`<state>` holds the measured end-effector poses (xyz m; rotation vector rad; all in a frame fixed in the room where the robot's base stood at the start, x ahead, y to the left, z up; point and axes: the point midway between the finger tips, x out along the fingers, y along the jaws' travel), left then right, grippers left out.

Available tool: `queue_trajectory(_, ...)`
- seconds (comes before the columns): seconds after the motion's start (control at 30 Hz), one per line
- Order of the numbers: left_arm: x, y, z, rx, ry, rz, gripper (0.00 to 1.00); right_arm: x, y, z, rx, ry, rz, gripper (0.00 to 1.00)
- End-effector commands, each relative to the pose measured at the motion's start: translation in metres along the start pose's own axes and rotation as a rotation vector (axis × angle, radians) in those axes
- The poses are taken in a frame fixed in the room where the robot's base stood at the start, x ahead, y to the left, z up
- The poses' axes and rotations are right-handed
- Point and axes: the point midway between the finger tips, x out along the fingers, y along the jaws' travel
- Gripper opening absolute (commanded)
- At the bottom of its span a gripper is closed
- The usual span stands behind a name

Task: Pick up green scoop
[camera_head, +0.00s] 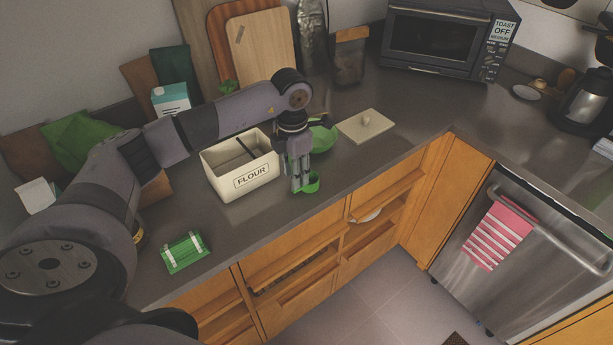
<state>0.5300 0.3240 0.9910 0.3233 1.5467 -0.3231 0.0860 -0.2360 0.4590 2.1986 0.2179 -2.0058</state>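The green scoop (312,183) is at the front edge of the dark counter, just right of the flour box. My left gripper (300,186) points down right at it, with its fingers close together beside the scoop's cup and overlapping it in the picture. The fingers hide part of the scoop, and I cannot tell whether they are closed on it. My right gripper is not in view.
The open white flour box (243,179) stands left of the gripper. A green bowl (323,138) is just behind it, with a cream lid (366,125) to the right. A green packet (185,252) lies front left. The counter right of the lid is clear.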

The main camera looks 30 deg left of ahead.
Motion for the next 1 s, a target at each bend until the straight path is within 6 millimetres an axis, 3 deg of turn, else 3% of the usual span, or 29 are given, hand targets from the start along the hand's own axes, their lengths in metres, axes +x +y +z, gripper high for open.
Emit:
queue_trajectory(0.27,0.0027,-0.0003,0.0004,0.001,-0.001,0.000,0.30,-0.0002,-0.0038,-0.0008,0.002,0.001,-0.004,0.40)
queue_trajectory(0.7,0.0023,-0.0005,0.0004,0.001,-0.001,0.000,0.01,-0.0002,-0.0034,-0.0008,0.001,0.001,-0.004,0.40)
queue_trajectory(1.0,0.0021,-0.0004,0.0005,0.001,-0.001,0.000,0.00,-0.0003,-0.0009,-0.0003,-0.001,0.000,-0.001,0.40)
